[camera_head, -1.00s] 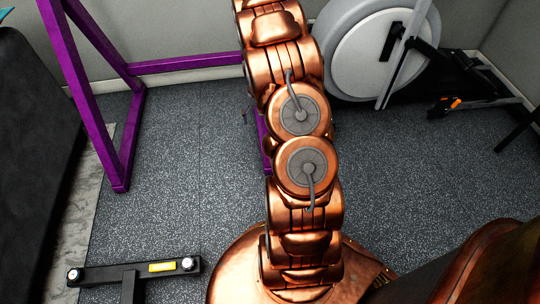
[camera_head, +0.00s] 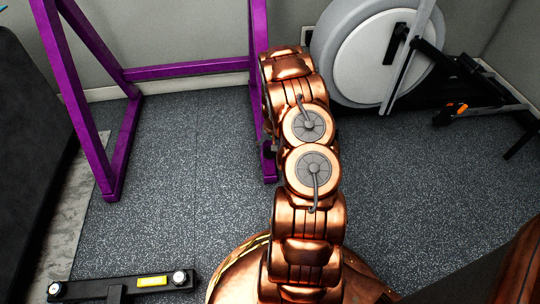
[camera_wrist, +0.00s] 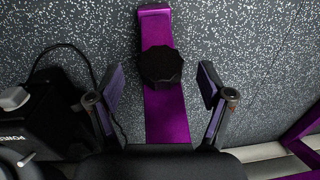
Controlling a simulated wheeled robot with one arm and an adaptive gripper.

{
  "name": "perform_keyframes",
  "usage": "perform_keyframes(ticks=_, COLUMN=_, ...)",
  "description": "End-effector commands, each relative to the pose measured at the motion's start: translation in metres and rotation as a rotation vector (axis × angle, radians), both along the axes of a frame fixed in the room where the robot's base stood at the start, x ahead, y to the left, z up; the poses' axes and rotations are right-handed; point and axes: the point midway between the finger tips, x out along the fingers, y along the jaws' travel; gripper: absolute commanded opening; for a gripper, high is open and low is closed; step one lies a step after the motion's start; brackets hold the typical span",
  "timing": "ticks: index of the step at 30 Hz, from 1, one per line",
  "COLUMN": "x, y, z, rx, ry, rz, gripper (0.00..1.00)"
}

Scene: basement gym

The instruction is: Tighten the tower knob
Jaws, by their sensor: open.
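The tower knob (camera_wrist: 161,67) is a dark, faceted round knob on a purple metal bar (camera_wrist: 167,120) in the wrist view. My gripper (camera_wrist: 161,78) is open, with one finger to the left of the knob and one to the right. There is a gap on both sides, and the knob lies between the fingertips or a little beyond them; the exact depth is hard to tell. In the head view my copper arm hides most of the gripper area, and I cannot make out the knob there.
A purple frame (camera_head: 190,70) stands at the back left. A grey-and-white round machine (camera_head: 375,50) stands at the back right. A black bar with a yellow label (camera_head: 120,287) lies front left. A black box with a cable (camera_wrist: 40,115) sits left in the wrist view. Speckled floor is open between.

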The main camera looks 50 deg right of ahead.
Motion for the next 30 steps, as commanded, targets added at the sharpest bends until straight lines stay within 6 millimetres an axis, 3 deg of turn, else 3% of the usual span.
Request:
perform_keyframes(ticks=1, x=0.0, y=0.001, z=-0.011, rx=0.002, ry=0.001, rz=0.0, gripper=0.79)
perform_keyframes(ticks=6, x=0.001, y=0.001, z=-0.027, rx=0.0, ry=0.0, rz=-0.001, gripper=0.79)
perform_keyframes(ticks=15, x=0.002, y=0.001, z=-0.03, rx=-0.001, ry=-0.001, rz=0.0, gripper=0.79)
perform_keyframes(ticks=30, x=0.001, y=0.001, z=-0.03, rx=0.0, ry=0.0, rz=0.0, gripper=0.28)
